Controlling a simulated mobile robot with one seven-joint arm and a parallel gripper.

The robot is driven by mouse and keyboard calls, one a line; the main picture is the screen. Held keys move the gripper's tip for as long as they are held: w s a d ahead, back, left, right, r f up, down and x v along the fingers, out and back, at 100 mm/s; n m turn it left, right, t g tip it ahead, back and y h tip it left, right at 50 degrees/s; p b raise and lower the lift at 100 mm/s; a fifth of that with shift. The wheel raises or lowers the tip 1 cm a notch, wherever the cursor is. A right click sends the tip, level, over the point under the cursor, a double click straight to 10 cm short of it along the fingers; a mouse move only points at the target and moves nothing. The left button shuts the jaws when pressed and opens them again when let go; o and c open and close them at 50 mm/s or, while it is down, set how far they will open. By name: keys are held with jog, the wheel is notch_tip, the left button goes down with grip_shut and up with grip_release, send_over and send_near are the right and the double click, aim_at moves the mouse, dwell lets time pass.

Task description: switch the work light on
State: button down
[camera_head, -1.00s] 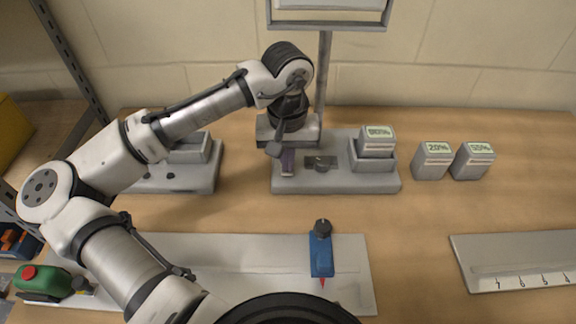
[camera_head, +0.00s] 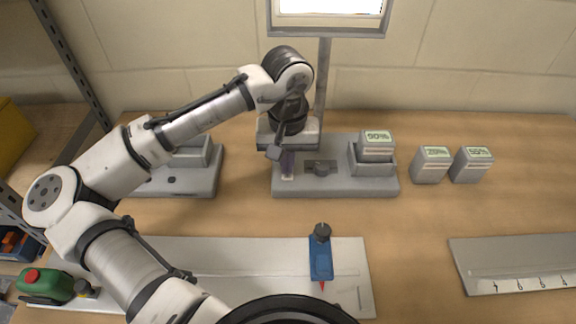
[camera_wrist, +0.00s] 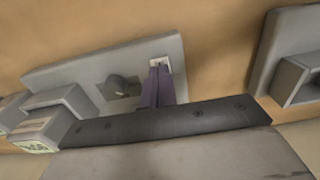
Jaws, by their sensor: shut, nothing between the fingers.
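The work light (camera_head: 328,31) stands on a post behind a grey base unit (camera_head: 336,187), and its panel is bright white. The base carries a dark knob (camera_head: 321,168) and a battery marked 90% (camera_head: 376,147) in a holder at the right. A small pale switch plate (camera_wrist: 161,62) sits at the base's left part in the head view. My gripper (camera_head: 287,164) is shut and empty, its purple fingers over this switch. In the wrist view the closed fingertips (camera_wrist: 159,68) are at the switch and partly cover it. I cannot tell whether they touch it.
Two batteries, marked 20% (camera_head: 431,165) and 55% (camera_head: 472,165), stand right of the base. Another grey unit (camera_head: 185,182) is at left. A blue tool (camera_head: 321,258) lies on a pale board (camera_head: 220,253) in front. A green container (camera_head: 45,285) is at lower left.

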notch_tip(320, 180, up, 6)
jog(key=p, duration=0.4)
jog(key=shift+f+p, duration=0.2)
jog(key=shift+p, duration=0.2)
